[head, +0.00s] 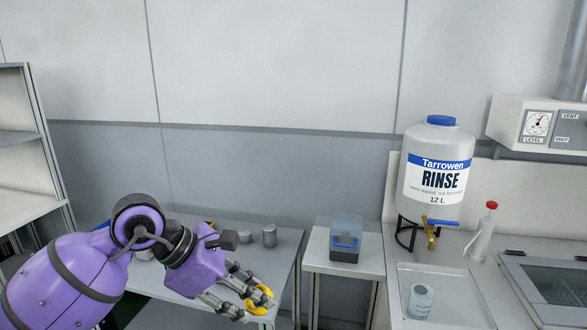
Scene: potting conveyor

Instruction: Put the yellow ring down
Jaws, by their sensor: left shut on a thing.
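The yellow ring (259,299) shows at the fingertips of my left gripper (256,302), near the front right corner of the grey table. My left gripper is shut on the ring. The fingers cover part of the ring. I cannot tell whether the ring touches the tabletop. My right gripper is not in the picture.
On the grey table (283,254) stand small grey cylinders (269,236). At right are a rinse jug (436,175), a clear beaker (419,301) in a sink tray, and a red-topped bottle (483,233).

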